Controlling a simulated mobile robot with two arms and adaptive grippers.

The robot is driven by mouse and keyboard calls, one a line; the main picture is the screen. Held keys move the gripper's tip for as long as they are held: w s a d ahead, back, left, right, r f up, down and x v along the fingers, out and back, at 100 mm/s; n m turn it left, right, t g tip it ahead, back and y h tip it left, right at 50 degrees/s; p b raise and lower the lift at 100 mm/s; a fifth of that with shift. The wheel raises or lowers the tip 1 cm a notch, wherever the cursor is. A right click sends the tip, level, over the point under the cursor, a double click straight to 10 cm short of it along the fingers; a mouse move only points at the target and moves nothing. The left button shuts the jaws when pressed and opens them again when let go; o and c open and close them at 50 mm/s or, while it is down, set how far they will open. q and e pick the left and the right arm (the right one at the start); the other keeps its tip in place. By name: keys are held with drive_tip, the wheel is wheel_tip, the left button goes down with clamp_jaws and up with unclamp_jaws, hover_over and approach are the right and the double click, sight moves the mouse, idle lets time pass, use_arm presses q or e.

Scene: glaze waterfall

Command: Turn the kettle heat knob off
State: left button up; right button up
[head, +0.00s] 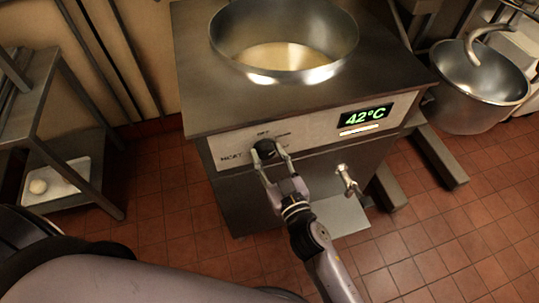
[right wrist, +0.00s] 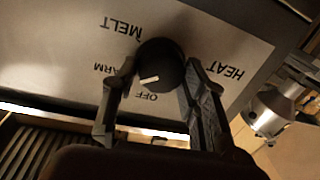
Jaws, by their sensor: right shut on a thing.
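The kettle (head: 195,95) is a steel unit with a round open pot (head: 357,45) holding pale liquid. Its black round heat knob (head: 266,147) is on the left of the front panel. My right gripper (head: 268,155) is shut on the knob, one finger on each side. In the right wrist view the knob (right wrist: 161,62) sits between the fingertips (right wrist: 155,75). Its white mark is at the lower left of its face, between the OFF label (right wrist: 146,97) and the partly hidden WARM label (right wrist: 104,68). My left gripper is out of view.
A green display (head: 366,116) reads 42°C. A spout (head: 346,178) juts from the kettle front, above a low steel shelf (head: 343,215). A mixer bowl (head: 470,90) stands at right, a steel rack (head: 50,120) at left. Tiled floor at lower right is clear.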

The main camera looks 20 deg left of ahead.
drive_tip(key=n+p, duration=0.1)
drive_tip(key=n, duration=0.2)
drive_tip(key=shift+r, duration=0.1)
drive_tip(key=n+p, duration=0.1)
drive_tip(key=n, duration=0.1)
drive_tip(key=shift+a+n+h, duration=0.1)
drive_tip(key=shift+n+h, duration=0.2)
drive_tip(key=n, duration=0.5)
drive_tip(key=shift+s+h+p, duration=0.1)
drive_tip(key=shift+h+p, duration=0.3)
drive_tip(key=o, duration=1.2)
drive_tip(key=v, duration=1.2)
